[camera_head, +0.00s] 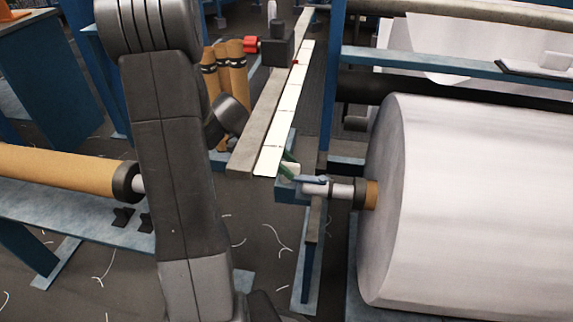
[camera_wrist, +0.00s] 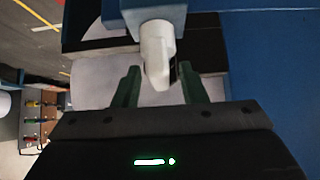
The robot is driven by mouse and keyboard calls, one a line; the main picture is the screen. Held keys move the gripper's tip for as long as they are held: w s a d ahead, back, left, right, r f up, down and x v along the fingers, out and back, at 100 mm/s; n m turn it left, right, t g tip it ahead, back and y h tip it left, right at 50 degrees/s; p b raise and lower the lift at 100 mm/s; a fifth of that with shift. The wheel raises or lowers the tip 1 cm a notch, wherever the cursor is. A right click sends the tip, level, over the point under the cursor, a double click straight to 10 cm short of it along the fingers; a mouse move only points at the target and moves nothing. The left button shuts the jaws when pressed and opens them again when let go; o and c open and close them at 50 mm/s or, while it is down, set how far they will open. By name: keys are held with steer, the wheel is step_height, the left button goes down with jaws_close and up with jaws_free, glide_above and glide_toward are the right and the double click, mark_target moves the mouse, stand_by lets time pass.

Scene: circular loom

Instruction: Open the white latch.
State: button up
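The white latch (camera_wrist: 157,50) is a rounded lever below a blue part (camera_wrist: 185,14) at the top of the wrist view. Its lower end lies between the two dark green fingers of my gripper (camera_wrist: 159,70). The fingers are apart, with a visible gap between the left finger and the latch. The right finger is closer to it, and I cannot tell whether it touches. In the head view my dark arm stands in front at centre left.
A large white roll (camera_head: 470,200) on a shaft fills the right of the head view. A tan roller (camera_head: 60,170) is at left. Thread scraps lie on the floor (camera_head: 265,245). A blue surface (camera_wrist: 275,65) fills the wrist view's right.

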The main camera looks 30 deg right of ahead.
steer(key=shift+c, duration=0.2)
jaws_close()
steer(key=shift+f+b, duration=0.15)
steer(key=shift+b, duration=0.3)
steer(key=shift+f+n+t+h+b, duration=0.15)
steer(key=shift+n+t+h+b, duration=0.35)
steer(key=shift+b, duration=0.6)
steer(key=n+t+b, duration=0.1)
steer(key=n+b, duration=0.1)
steer(key=b, duration=0.2)
steer(key=shift+r+n+t+h+b, duration=0.2)
steer(key=shift+n+t+h+b, duration=0.25)
steer(key=shift+n+b, duration=0.35)
steer(key=shift+r, duration=0.1)
